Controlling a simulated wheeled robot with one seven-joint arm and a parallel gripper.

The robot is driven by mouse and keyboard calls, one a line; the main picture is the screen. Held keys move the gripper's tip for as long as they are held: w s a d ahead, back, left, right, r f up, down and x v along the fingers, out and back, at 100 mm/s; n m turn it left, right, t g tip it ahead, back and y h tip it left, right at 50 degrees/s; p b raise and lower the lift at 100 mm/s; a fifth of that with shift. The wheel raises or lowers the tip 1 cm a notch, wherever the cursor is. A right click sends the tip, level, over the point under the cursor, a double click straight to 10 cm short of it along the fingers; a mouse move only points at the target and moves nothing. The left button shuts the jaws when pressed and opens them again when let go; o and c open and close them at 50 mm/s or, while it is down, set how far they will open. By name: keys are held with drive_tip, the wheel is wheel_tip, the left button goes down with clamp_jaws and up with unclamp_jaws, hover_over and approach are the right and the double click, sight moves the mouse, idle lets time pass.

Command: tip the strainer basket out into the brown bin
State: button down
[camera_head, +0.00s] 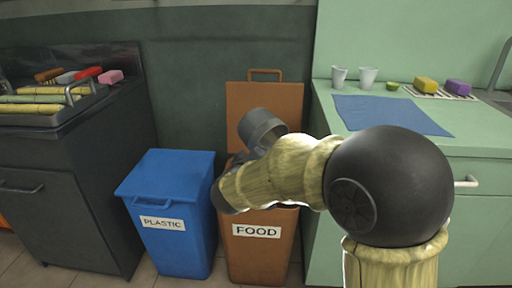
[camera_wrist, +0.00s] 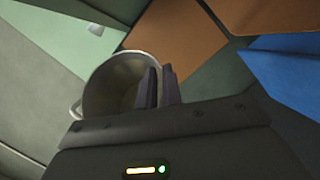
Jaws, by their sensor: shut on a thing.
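The strainer basket (camera_head: 262,130) is a grey metal cylinder, held tilted above the brown bin in the head view. In the wrist view I look into the round strainer basket (camera_wrist: 112,85); a small loop shows on its left side. My gripper (camera_wrist: 160,86) is shut on the basket's wall, one finger inside and one outside. In the head view my arm hides the fingers. The brown bin (camera_head: 262,256), labelled FOOD, stands below with its lid (camera_head: 240,100) raised at the back. My arm covers most of its opening. I cannot see whether anything is in the basket.
A blue bin (camera_head: 172,208) labelled PLASTIC stands closed just left of the brown bin. A green counter (camera_head: 400,152) with a blue mat (camera_head: 385,114) and white cups (camera_head: 368,76) is close on the right. A dark cabinet (camera_head: 80,190) with cane pieces is at left.

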drive_tip(key=s+d+f+m+g+h, duration=0.25)
drive_tip(key=d+f, duration=0.35)
drive_tip(key=f, duration=0.5)
drive_tip(key=s+d+f+m+g+h, duration=0.1)
drive_tip(key=s+d+f+m+h, duration=0.4)
drive_tip(key=f, duration=0.6)
drive_tip(key=s+d+f+g+h, duration=0.1)
drive_tip(key=s+d+f+g, duration=0.15)
drive_tip(key=d+f, duration=0.6)
wheel_tip(320, 180, up, 8)
drive_tip(key=a+p, duration=0.2)
drive_tip(key=p, duration=0.9)
drive_tip(key=shift+r, duration=0.25)
drive_tip(key=shift+a, duration=0.15)
